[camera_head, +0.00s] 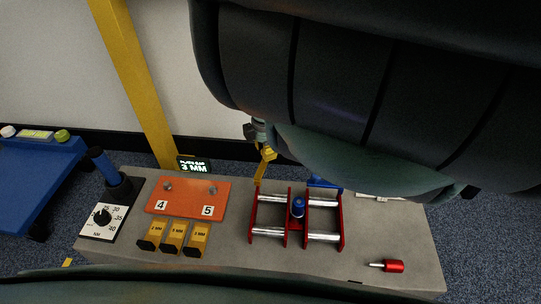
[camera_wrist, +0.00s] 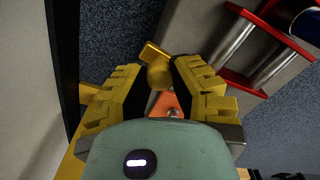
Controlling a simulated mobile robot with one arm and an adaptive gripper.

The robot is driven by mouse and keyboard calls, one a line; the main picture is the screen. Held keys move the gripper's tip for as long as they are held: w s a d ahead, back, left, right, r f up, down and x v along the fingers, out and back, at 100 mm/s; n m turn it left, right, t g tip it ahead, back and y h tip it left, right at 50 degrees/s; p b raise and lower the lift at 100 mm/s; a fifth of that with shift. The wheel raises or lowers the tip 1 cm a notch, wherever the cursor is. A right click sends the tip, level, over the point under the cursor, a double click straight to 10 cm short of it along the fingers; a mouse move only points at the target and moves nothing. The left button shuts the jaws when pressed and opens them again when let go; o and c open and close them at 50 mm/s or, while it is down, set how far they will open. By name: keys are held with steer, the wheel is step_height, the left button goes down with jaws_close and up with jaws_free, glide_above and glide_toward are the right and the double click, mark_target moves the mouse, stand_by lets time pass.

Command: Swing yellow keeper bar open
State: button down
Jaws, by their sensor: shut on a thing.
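The yellow keeper bar (camera_head: 262,168) stands up at the back left corner of the red roller frame (camera_head: 252,217). In the wrist view, the bar's rounded yellow end (camera_wrist: 158,74) sits between the two yellow-padded fingers of my gripper (camera_wrist: 158,82). My gripper is shut on it. In the head view, my gripper (camera_head: 257,133) is mostly hidden behind my dark arm, with only a small part showing at the top of the bar. The frame carries silver rollers and a blue knob (camera_head: 297,207) in its middle.
An orange plate (camera_head: 186,197), several yellow blocks (camera_head: 172,237), a dial (camera_head: 102,220) and a blue handle (camera_head: 104,166) are left on the grey bench (camera_head: 340,270). A red-handled pin (camera_head: 393,266) lies at the front right. A yellow post (camera_head: 137,80) rises behind.

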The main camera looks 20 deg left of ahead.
steer(key=shift+a+f+n+b, duration=0.15)
steer(key=shift+a+n+b, duration=0.5)
steer(key=shift+n, duration=0.65)
steer(key=shift+a, duration=0.1)
steer(key=c, duration=0.7)
jaws_free()
steer(key=shift+r, duration=6.05)
steer(key=shift+r, duration=0.1)
